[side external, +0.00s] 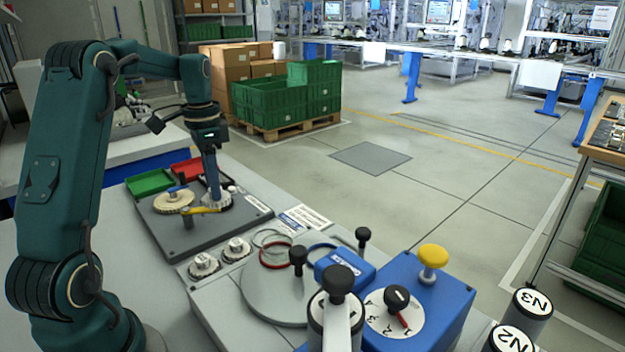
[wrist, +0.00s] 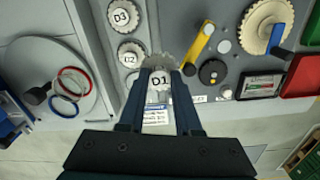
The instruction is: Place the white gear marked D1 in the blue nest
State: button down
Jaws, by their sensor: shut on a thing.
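The white gear marked D1 (wrist: 160,80) is between my gripper's two fingers (wrist: 160,74) in the wrist view, its label facing the camera. My gripper (side external: 214,193) is shut on it, and its pale toothed rim (side external: 219,203) shows under the fingers in the side view, over the dark grey board. I cannot tell its exact height. The blue nest appears to be the blue ring (wrist: 52,109) on the round grey plate at left in the wrist view. In the side view this ring (side external: 312,247) is partly hidden by a blue box. The ring looks empty.
Gears D2 (wrist: 130,55) and D3 (wrist: 122,18) sit beside the board. A red ring (side external: 276,258) shares the round plate (side external: 262,299). A yellow lever (wrist: 199,42) and large gear (wrist: 262,27) lie on the board.

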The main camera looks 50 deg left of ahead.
jog(key=shift+s+a+r, duration=0.55)
jog(key=shift+s, duration=0.15)
jog(key=shift+s+r, duration=0.15)
jog(key=shift+s, duration=0.05)
jog(key=shift+s+d+r+m, duration=0.1)
jog(key=shift+d+r+m, duration=0.1)
jog(key=shift+m, duration=0.4)
jog(key=w+d+r+m, duration=0.3)
jog(key=d+m, duration=0.1)
jog(key=d, duration=0.2)
jog(key=w+d+r+m, duration=0.2)
jog(key=w+d+m, duration=0.15)
jog(key=d, duration=0.25)
jog(key=shift+m, duration=0.55)
jog(key=w+d+f, duration=0.1)
jog(key=d+f, duration=0.1)
jog(key=d, duration=0.1)
jog(key=w+d+f, duration=0.1)
jog(key=d+f, duration=0.1)
jog(key=d, duration=0.2)
jog(key=w+d+f, duration=0.1)
jog(key=d+f, duration=0.1)
jog(key=d, duration=0.1)
jog(key=shift+w+d+f, duration=0.25)
jog(key=shift+w+d, duration=0.05)
jog(key=shift+w, duration=0.1)
jog(key=shift+w+d+f, duration=0.15)
jog(key=shift+d+f, duration=0.15)
jog(key=shift+f, duration=1.9)
jog(key=shift+f, duration=0.1)
